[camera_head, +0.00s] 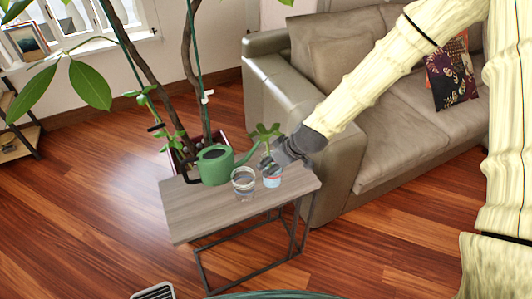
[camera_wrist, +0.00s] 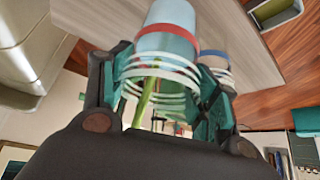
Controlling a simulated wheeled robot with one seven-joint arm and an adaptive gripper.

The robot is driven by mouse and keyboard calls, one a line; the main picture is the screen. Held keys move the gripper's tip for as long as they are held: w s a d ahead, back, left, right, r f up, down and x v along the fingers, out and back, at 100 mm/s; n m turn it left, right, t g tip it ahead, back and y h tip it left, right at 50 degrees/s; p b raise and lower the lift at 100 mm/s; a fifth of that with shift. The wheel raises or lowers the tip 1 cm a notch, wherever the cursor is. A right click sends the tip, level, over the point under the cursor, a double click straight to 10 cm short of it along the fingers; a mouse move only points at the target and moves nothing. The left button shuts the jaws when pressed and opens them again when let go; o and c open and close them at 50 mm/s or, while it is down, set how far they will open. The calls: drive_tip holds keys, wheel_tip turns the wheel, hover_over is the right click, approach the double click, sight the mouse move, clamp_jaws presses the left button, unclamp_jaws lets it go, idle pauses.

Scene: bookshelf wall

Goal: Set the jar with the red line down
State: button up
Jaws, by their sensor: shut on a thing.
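The jar with the red line (camera_head: 272,181) is a clear jar with a green leafy cutting (camera_head: 265,133) in it. It is at the small table's right part in the head view. My gripper (camera_head: 269,164) comes from the right and is shut on this jar. In the wrist view the jar (camera_wrist: 168,42) sits between my teal-padded fingers (camera_wrist: 162,95), its red band plain and its stem showing through the glass. I cannot tell whether its base touches the tabletop. A second clear jar (camera_head: 243,183) stands close on its left, with a dark bluish band (camera_wrist: 213,55).
The small grey wood table (camera_head: 195,208) has a green watering can (camera_head: 215,166) at its back, its spout reaching toward the held jar. A potted tree stands behind. A grey sofa (camera_head: 345,180) is right beside the table. The table's front left is bare.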

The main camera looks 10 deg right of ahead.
drive_tip(key=w+f+p, duration=0.2)
drive_tip(key=w+f, duration=0.2)
drive_tip(key=w, duration=0.4)
drive_tip(key=shift+a, duration=0.15)
drive_tip(key=shift+f, duration=0.25)
drive_tip(key=o, duration=1.7)
drive_tip(key=shift+b+v, duration=0.5)
drive_tip(key=shift+v, duration=5.6)
drive_tip(key=shift+a, duration=0.1)
